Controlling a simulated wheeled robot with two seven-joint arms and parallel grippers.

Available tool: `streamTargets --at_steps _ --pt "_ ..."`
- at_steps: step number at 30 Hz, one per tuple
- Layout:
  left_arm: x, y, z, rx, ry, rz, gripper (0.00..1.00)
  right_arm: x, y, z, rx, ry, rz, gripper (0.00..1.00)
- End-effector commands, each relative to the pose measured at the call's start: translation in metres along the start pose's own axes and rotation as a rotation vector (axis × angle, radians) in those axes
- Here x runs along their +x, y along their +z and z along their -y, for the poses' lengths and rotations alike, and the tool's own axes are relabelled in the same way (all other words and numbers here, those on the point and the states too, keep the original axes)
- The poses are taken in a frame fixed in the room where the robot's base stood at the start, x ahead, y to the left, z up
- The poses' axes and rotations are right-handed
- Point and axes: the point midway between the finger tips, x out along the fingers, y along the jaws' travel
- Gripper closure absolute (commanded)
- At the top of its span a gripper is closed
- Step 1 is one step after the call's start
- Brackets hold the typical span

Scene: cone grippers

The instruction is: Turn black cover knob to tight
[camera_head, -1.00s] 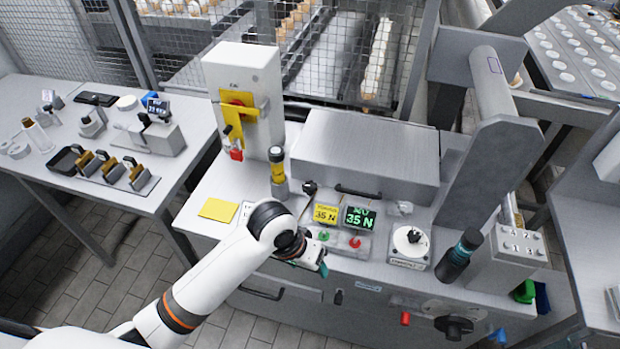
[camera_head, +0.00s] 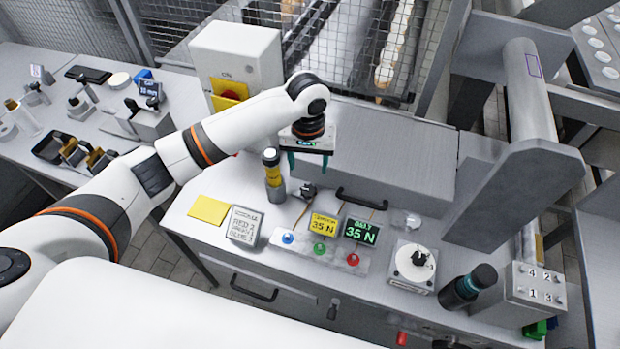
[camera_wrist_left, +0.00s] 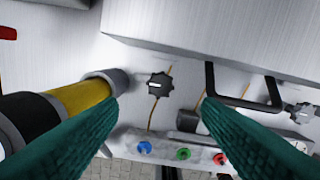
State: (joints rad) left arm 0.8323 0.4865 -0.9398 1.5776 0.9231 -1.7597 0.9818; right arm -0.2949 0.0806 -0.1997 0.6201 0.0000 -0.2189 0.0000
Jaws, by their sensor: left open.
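The black cover knob (camera_head: 308,190) sits on the bench at the front left corner of the grey metal cover (camera_head: 385,150). It also shows in the left wrist view (camera_wrist_left: 160,86), lobed, with a thin orange wire beside it. My left gripper (camera_head: 308,163) is above and behind the knob in the head view, pointing down. Its teal fingers are apart and empty. In the left wrist view the knob lies between and beyond the fingers (camera_wrist_left: 160,108), not touching them. My right gripper is out of view.
A yellow-black cylinder (camera_head: 273,173) stands upright just left of the knob. The cover's black handle (camera_head: 362,198) and a clear knob (camera_head: 412,222) are to the right. Two displays (camera_head: 340,228) and coloured buttons (camera_head: 319,250) are in front.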

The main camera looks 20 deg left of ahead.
Motion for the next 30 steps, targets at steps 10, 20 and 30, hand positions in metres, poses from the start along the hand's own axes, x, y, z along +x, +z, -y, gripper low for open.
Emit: streamTargets --at_steps 10,20,30 --pt "0.068 0.000 -0.001 0.000 0.002 -0.001 0.41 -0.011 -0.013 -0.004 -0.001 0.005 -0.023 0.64" --pt "0.096 0.000 0.000 0.001 0.001 0.002 0.41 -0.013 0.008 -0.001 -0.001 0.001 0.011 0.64" --pt "0.096 0.000 0.000 0.002 0.000 0.002 0.57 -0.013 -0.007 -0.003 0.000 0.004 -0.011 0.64"
